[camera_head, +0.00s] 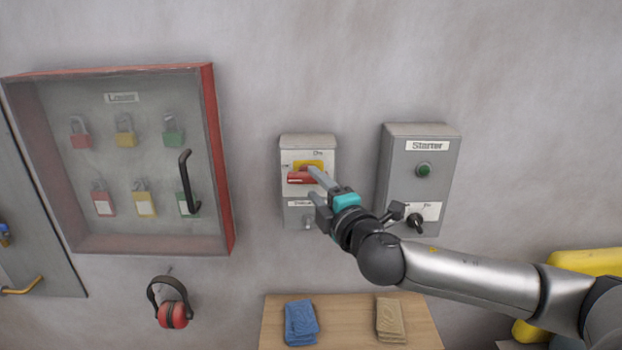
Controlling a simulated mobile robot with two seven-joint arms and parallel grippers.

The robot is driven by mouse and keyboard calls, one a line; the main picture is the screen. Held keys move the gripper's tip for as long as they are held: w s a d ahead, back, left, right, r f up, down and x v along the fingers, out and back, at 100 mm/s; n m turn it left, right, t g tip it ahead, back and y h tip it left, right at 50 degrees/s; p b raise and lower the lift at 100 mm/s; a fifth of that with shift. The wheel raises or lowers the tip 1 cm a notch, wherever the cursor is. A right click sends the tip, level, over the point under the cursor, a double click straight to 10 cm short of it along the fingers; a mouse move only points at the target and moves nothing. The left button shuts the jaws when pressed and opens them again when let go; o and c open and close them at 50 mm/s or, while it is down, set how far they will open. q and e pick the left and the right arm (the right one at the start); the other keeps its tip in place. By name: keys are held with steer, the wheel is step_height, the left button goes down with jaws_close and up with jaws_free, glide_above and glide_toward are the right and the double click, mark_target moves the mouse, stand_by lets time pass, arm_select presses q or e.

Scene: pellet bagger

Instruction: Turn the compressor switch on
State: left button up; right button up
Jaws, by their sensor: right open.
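A grey switch box (308,143) is on the wall in the head view, with a red rotary handle (298,178) on a yellow plate. The handle lies roughly level, with its red grip reaching left. "On" is printed at the upper right of the plate. A label below is partly hidden by my gripper and I cannot read it fully. My right gripper (316,185) is open in front of the box's right side. Its upper finger overlaps the handle's right end; I cannot tell whether they touch. My left gripper is not in view.
A grey "Starter" box (392,150) with a green button (424,170) and a black knob (415,221) is to the right. A red-framed lock cabinet (212,130) is to the left. Red ear muffs (172,315) hang below. A wooden table (350,325) holds folded cloths.

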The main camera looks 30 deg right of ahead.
mark_target(308, 177)
steer(key=shift+w+d+p, duration=0.2)
steer(key=shift+w+p, duration=0.1)
steer(key=shift+w, duration=1.1)
jaws_close()
